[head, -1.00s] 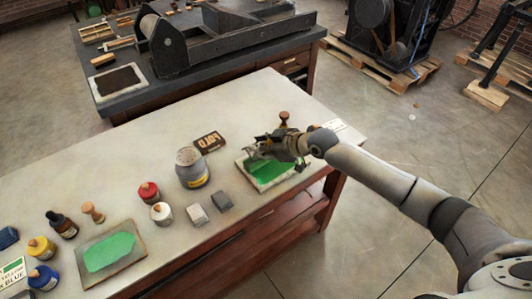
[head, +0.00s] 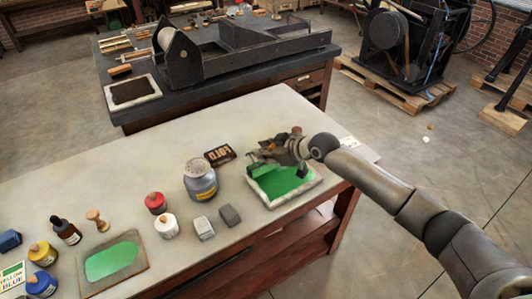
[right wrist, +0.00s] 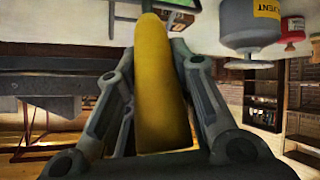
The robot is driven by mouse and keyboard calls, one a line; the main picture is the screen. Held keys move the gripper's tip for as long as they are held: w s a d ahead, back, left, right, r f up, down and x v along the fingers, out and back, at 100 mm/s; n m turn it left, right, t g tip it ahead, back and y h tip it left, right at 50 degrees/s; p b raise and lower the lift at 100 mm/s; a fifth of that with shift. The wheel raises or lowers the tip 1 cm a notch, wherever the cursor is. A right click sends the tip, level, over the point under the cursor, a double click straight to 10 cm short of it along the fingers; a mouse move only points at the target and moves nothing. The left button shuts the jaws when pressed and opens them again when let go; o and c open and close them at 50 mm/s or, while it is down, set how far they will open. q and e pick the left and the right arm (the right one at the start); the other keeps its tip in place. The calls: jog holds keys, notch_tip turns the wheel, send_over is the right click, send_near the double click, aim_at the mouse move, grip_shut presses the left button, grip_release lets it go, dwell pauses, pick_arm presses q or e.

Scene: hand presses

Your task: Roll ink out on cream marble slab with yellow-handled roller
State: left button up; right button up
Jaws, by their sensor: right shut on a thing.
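The cream marble slab (head: 262,202) lies near the right end of the pale table, with a wide patch of green ink (head: 283,182) on it. My right gripper (head: 268,152) is over the slab's far part and hides some of it. In the right wrist view its fingers are shut on a yellow handle (right wrist: 157,85), which runs between them. My left gripper is not in view.
A solvent jar (head: 200,182), red-topped bottle (head: 155,203), white-topped bottle (head: 166,226) and two grey blocks (head: 229,215) stand between. A FOLD type block (head: 220,155) lies behind. Bare tabletop lies farther back.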

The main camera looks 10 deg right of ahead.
jog(key=s+d+p, duration=0.4)
jog(key=s+p, duration=0.3)
jog(key=s, duration=0.3)
jog(key=shift+s, duration=0.35)
dwell(0.6)
jog(key=shift+r, duration=0.1)
notch_tip(320, 180, up, 4)
jog(key=p, duration=0.3)
jog(key=shift+p, duration=0.3)
jog(key=shift+w, duration=0.1)
